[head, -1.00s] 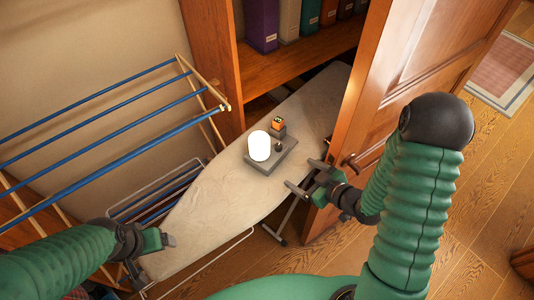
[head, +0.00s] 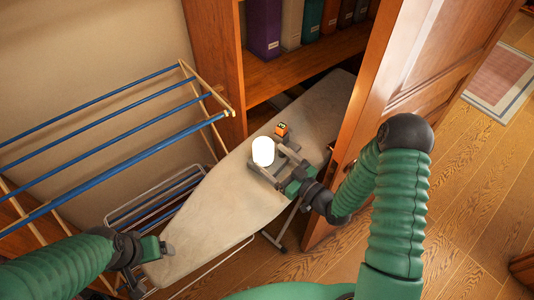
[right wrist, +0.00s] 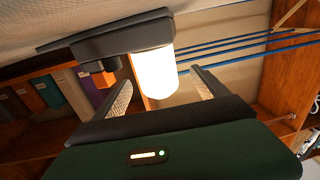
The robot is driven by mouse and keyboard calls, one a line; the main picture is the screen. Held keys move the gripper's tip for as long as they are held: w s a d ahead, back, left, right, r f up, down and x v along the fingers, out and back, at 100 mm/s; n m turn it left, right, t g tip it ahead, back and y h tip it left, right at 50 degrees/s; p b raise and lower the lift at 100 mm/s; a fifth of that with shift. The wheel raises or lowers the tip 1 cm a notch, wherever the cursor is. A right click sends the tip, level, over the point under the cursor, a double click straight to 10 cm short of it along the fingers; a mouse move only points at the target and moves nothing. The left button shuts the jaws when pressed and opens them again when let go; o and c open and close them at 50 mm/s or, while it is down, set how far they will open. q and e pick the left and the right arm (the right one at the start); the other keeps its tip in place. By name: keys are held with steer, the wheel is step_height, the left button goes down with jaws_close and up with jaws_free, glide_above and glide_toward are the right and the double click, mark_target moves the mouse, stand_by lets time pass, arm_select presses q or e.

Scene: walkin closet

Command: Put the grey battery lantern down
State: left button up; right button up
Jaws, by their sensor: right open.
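The lantern (head: 263,151) shows as a glowing white cylinder, upright on a flat dark grey base on the ironing board (head: 222,205). In the right wrist view, which is upside down, the lantern's lit cylinder (right wrist: 154,72) hangs from the grey base (right wrist: 110,40) and appears between my fingers. My right gripper (head: 269,164) is open at the lantern's near right side; it also shows in the wrist view (right wrist: 161,84). I cannot tell whether its fingers touch the lantern. My left gripper (head: 166,247) is apart, near the board's front left end; its opening is unclear.
A small orange block (head: 282,129) stands just behind the lantern. A drying rack (head: 120,155) with blue bars is at left. Shelves with binders (head: 262,30) are behind.

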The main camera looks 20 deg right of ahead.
mark_target(271, 155)
steer(key=x, duration=0.3)
steer(key=shift+d+r, duration=0.15)
steer(key=shift+r, duration=0.1)
steer(key=shift+w+d+f, duration=0.15)
steer(key=shift+w+d, duration=0.05)
steer(key=shift+w, duration=0.2)
steer(key=shift+s+a, duration=0.1)
steer(key=shift+a, duration=0.25)
steer(key=c, duration=0.9)
steer(key=shift+d, duration=0.15)
jaws_close()
